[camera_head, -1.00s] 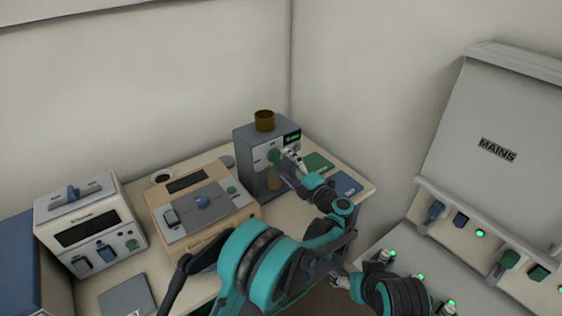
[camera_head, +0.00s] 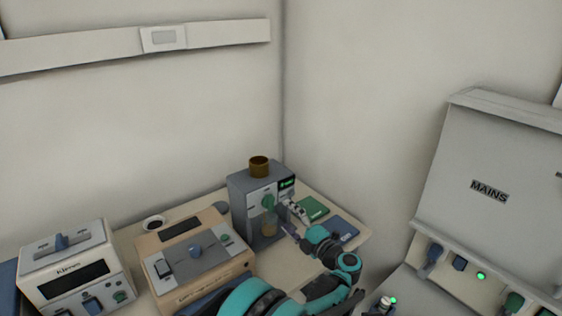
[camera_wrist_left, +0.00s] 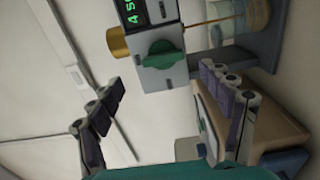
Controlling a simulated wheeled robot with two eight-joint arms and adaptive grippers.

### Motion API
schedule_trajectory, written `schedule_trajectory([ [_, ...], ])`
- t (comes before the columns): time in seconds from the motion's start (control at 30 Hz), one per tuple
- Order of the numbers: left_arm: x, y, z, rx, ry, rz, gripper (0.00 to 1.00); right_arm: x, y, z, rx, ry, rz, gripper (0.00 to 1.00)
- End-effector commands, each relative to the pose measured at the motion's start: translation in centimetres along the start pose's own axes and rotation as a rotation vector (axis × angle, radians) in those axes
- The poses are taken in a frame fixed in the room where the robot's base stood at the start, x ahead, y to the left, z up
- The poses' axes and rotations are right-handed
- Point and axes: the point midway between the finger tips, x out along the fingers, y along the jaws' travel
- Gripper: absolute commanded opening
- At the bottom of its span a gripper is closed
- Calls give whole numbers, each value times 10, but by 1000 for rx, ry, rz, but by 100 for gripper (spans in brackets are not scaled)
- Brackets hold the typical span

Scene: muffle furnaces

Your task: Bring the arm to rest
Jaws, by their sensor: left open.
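My left arm reaches in from the bottom of the head view. My left gripper (camera_head: 292,212) is beside the front of a grey machine (camera_head: 241,207), close to its green knob (camera_head: 268,201). In the left wrist view my left gripper (camera_wrist_left: 165,95) has its two fingers wide apart with nothing between them. The green knob (camera_wrist_left: 160,54) and a lit green display (camera_wrist_left: 135,14) show beyond the fingertips, apart from them. My right gripper is out of view.
A brown cup (camera_head: 259,167) tops the grey machine. A tan box unit (camera_head: 194,264) and a white unit (camera_head: 75,268) stand to its left on the bench. Green (camera_head: 312,208) and blue (camera_head: 341,229) pads lie right. A MAINS panel (camera_head: 488,190) stands at far right.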

Motion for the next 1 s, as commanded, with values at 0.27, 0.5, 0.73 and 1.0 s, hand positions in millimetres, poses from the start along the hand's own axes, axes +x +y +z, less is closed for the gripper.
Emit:
schedule_trajectory([
  [0.27, 31, 126, -11, 118, -232, 216, 79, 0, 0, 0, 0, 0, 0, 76],
  [0.5, 14, 213, -41, 443, -564, 410, 79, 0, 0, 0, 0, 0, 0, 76],
  [0.73, -34, 183, -105, 869, -849, 402, 79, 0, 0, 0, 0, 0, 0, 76],
  [1.0, -96, 58, -247, 1378, -1103, 105, 79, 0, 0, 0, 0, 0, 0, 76],
])
